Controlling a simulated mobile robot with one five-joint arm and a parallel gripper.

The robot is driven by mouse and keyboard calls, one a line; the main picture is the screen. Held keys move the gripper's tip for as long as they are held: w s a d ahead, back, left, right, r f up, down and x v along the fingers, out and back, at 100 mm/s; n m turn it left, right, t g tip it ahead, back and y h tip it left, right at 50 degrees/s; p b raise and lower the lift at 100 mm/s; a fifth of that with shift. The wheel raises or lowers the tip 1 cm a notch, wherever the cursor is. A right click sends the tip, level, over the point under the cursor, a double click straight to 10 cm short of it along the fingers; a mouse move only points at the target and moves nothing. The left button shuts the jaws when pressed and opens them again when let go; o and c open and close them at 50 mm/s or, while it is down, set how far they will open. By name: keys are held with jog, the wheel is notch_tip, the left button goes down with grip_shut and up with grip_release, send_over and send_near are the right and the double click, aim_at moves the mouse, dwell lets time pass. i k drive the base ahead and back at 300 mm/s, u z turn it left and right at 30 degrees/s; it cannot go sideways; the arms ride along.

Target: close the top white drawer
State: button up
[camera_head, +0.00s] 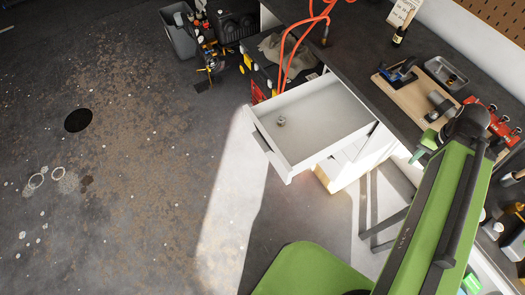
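The top white drawer (318,112) is pulled far out from under the dark workbench (350,45). Its front panel (268,147) faces the lower left, with a grey handle (261,141) on it. A small metallic object (281,121) lies inside on the drawer floor. The white cabinet body (352,165) shows below and to the right of the drawer. My green arm reaches up at the right of the picture, with its dark joint over the bench edge.
Tools, a wooden board (415,100) and a small bottle (399,36) are on the bench. An orange hose (290,55) hangs over its edge near the drawer's back corner. A grey bin (181,35) stands at the top.

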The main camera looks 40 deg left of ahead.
aim_at(323, 117)
jog(key=u, duration=5.95)
jog(key=i, duration=0.1)
jog(key=z, duration=2.7)
jog(key=k, duration=0.9)
jog(key=z, duration=1.25)
jog(key=i, duration=1)
jog(key=u, duration=4.35)
jog(key=i, duration=0.1)
jog(key=z, duration=3.3)
